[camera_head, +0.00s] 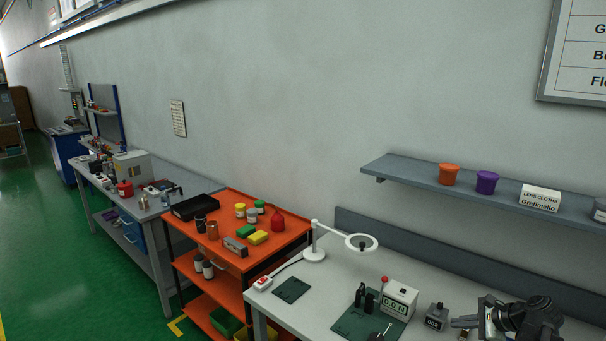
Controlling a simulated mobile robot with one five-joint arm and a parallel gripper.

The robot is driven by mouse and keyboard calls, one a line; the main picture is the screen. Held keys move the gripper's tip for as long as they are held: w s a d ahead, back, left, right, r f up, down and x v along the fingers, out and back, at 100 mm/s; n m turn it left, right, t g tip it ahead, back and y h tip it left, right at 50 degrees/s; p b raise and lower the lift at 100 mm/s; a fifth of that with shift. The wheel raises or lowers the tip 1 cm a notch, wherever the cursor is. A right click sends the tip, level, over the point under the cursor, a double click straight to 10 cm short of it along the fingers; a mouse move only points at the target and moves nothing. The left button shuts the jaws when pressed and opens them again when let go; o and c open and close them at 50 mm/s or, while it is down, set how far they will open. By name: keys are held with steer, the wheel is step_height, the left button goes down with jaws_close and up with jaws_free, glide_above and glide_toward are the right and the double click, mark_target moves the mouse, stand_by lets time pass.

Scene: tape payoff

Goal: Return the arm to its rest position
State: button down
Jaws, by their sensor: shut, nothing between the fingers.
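My arm shows at the lower right edge, a black and grey wrist over the grey workbench (310,313).
A white box gauge with a green display (398,299), a dark green mat (352,325) and a ring lamp (361,242) are on the bench. A grey shelf (410,174) with orange and purple cups hangs above. An orange cart (290,235) stands left.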

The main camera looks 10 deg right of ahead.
steer(key=w+a+f+n+g+y, duration=0.15)
steer(key=w+a, duration=0.25)
steer(key=a, duration=0.6)
steer(key=w+a+n+g, duration=0.1)
steer(key=w+a+n, duration=0.2)
steer(key=a, duration=0.8)
steer(key=w+a+f+n+g+y, duration=0.1)
steer(key=w+a+n+g, duration=0.2)
steer(key=a, duration=0.7)
steer(key=s+a+f+n+g+h, duration=0.15)
steer(key=a+n, duration=0.25)
steer(key=a, duration=0.4)
steer(key=s+a+f+n+g+h, duration=0.1)
steer(key=s+a+f+n+h, duration=0.15)
steer(key=a+n, duration=0.4)
steer(key=shift+s+d+f+n+h, duration=0.1)
steer(key=shift+s+d+n+h, duration=0.6)
steer(key=shift+d+n, duration=0.35)
steer(key=shift+s+d+f+n+h, duration=0.1)
steer(key=shift+s+d+n+h, duration=0.35)
steer(key=shift+s+d+n, duration=0.45)
steer(key=shift+w, duration=0.15)
